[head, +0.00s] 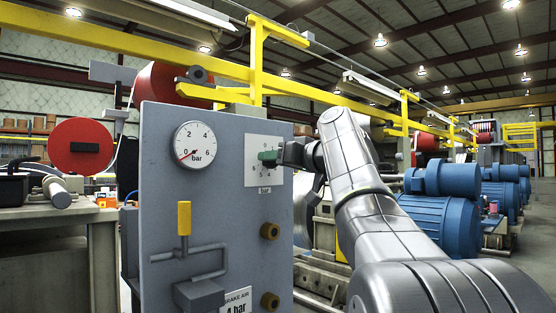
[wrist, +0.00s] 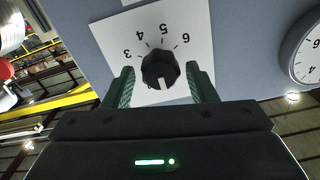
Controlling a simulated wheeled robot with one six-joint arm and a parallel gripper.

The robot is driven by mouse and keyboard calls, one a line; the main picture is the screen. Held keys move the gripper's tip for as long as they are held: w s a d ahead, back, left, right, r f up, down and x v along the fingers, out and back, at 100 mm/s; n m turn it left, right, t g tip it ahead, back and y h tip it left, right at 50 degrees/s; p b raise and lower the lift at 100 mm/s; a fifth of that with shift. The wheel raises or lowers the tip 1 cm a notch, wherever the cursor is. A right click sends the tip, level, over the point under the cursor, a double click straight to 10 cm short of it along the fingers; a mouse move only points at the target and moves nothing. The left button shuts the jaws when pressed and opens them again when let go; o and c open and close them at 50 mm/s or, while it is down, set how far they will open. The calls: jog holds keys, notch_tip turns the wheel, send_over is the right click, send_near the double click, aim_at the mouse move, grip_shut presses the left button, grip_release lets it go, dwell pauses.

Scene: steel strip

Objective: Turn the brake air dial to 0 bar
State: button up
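The brake air dial is a black knob (wrist: 160,68) on a white scale plate (wrist: 110,32), which also shows in the head view (head: 254,145). The wrist view shows the plate upside down, with 3, 4, 5 and 6 readable; the lower marks are hidden. The knob's white mark points toward my gripper's body, away from 4 and 5; its reading cannot be told. My gripper (wrist: 160,72) has a green finger on either side of the knob, with small gaps. It is open around the knob. In the head view my gripper (head: 268,157) covers the knob.
A round bar gauge (head: 195,146) left of the dial has its red needle near 0. The grey panel (head: 217,200) also bears a yellow-handled lever (head: 184,218), brass fittings (head: 270,231) and a sign (head: 236,301) reading "BRAKE AIR 4 bar". Blue motors (head: 440,222) stand at right.

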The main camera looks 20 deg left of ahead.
jog(key=shift+d, duration=0.1)
jog(key=v, duration=1.3)
jog(key=shift+s+d+p, duration=0.2)
jog(key=shift+d+p, duration=0.1)
jog(key=shift+a, duration=0.1)
jog(key=x, duration=1.3)
jog(key=shift+w+a+b, duration=0.25)
jog(key=shift+a+b, duration=0.05)
jog(key=shift+r, duration=0.1)
